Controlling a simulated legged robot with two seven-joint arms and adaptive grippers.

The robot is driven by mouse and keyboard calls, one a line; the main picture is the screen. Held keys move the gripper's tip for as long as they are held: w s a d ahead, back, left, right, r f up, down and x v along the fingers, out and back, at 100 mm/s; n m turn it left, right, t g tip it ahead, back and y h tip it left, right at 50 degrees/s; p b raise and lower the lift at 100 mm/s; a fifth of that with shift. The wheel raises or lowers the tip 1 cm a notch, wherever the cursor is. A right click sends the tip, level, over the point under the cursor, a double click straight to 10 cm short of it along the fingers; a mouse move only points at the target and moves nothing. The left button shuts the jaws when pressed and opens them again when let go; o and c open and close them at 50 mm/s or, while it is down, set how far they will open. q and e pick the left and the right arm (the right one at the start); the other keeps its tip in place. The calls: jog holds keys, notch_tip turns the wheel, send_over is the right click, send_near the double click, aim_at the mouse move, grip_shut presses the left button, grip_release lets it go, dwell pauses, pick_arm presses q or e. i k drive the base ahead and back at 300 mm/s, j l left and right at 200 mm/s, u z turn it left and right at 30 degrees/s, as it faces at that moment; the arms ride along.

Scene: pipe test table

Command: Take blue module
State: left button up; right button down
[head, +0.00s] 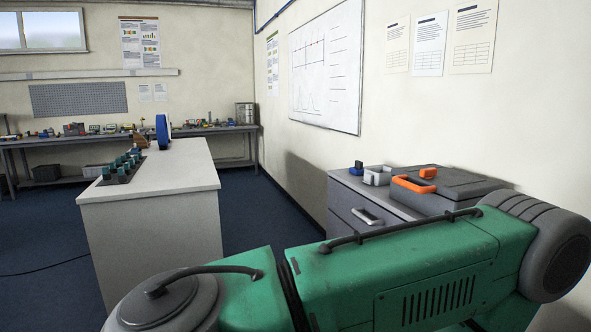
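Two blue things show in the head view, and I cannot tell which one is the blue module. A small blue piece (356,168) stands on the grey cabinet at the right, beside a light grey block (377,176). A larger blue disc or ring (162,132) stands upright at the far end of the white table, next to a brown part (140,141). A green body part with a black cable fills the lower right and hides part of the cabinet. Neither of my grippers is in view.
The grey cabinet (352,202) also bears a grey case with an orange handle (414,184). The white table (184,184) holds a dark rack of green-topped pieces (121,168). A cluttered bench lines the back wall. Blue floor (250,200) is clear between table and cabinet.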

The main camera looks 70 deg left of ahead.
aim_at(358, 169)
jog(key=u, duration=1.95)
jog(key=k, duration=0.2)
jog(key=k+l+z, duration=0.1)
jog(key=k+z, duration=0.15)
jog(key=k, duration=0.3)
jog(key=k+l+z, duration=0.3)
jog(key=k, duration=0.2)
jog(key=i+j+z, duration=0.2)
jog(key=z, duration=0.25)
jog(key=i+j+z, duration=0.15)
jog(key=j+z, duration=0.3)
jog(key=i+j+z, duration=0.1)
jog(key=j+z, duration=0.2)
jog(key=z, duration=0.15)
jog(key=i+j, duration=0.1)
jog(key=j, duration=0.4)
jog(key=i+j, duration=0.1)
jog(key=j, duration=0.4)
jog(key=i+j, duration=0.1)
jog(key=j, duration=0.4)
jog(key=i+j, duration=0.1)
jog(key=j, duration=0.9)
jog(key=i+j, duration=0.15)
jog(key=j, duration=0.35)
